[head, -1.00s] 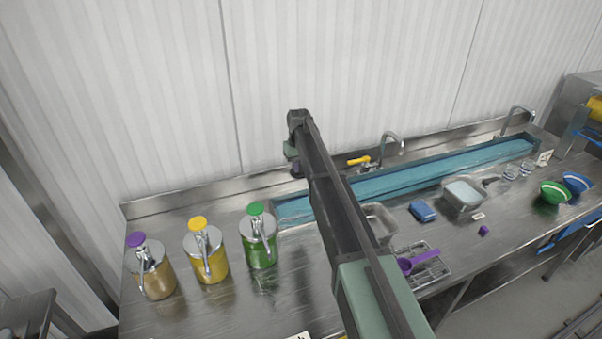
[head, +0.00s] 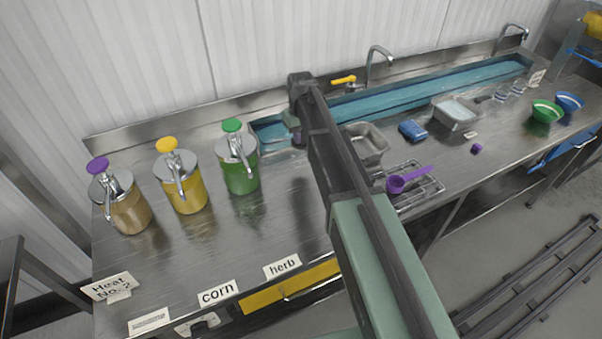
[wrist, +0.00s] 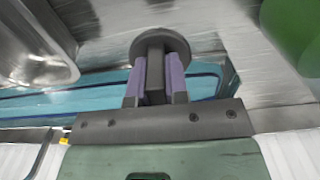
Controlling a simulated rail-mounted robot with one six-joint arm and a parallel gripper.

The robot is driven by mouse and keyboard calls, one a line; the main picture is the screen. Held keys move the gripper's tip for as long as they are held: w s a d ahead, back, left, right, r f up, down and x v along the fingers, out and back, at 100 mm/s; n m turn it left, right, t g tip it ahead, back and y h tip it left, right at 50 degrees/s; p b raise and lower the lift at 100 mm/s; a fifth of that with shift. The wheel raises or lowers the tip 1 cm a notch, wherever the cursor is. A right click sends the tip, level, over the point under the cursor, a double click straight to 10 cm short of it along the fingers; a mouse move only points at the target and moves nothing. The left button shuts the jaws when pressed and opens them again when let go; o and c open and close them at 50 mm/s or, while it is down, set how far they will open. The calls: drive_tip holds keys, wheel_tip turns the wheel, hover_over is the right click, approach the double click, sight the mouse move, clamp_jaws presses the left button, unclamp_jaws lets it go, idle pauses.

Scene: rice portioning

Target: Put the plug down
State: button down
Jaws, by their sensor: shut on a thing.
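The plug (wrist: 176,42) is a dark grey disc with a square stem. In the wrist view my gripper (wrist: 154,78) is shut on the stem, with a purple pad on each side and the disc beyond the fingertips. Steel counter and blue sink water show behind the plug; I cannot tell whether the disc touches anything. In the head view my gripper (head: 296,134) is near the left end of the long sink (head: 400,101), between the green dispenser and a steel pan. The plug cannot be made out there.
The green dispenser (head: 239,172) stands left of my gripper, beside yellow (head: 184,188) and brown (head: 128,212) ones. The steel pan (head: 372,152) and a rack with a purple scoop (head: 398,184) are to the right. Counter in front of the dispensers is clear.

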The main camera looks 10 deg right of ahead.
sight(301, 164)
wheel_tip(301, 164, down, 10)
drive_tip(key=b, duration=0.6)
drive_tip(key=shift+r+b, duration=0.2)
drive_tip(key=shift+b, duration=0.2)
drive_tip(key=shift+r+p, duration=0.3)
drive_tip(key=shift+r, duration=0.05)
drive_tip(key=shift+f, duration=0.25)
drive_tip(key=c, duration=1.1)
unclamp_jaws()
drive_tip(key=shift+r, duration=0.1)
wheel_tip(301, 164, up, 13)
drive_tip(key=p, duration=1.2)
drive_tip(key=shift+f, duration=0.2)
drive_tip(key=shift+s+f, duration=0.1)
drive_tip(key=shift+s, duration=0.05)
drive_tip(key=shift+s+f+m+b, duration=0.2)
drive_tip(key=shift+s+m, duration=0.25)
drive_tip(key=shift+s, duration=3.85)
drive_tip(key=shift+s+f+m+b, duration=0.25)
drive_tip(key=shift+s+m, duration=0.15)
drive_tip(key=shift+s, duration=3.9)
drive_tip(key=shift+s+f+m+b, duration=0.2)
drive_tip(key=shift+s+m, duration=0.25)
drive_tip(key=shift+s, duration=3.85)
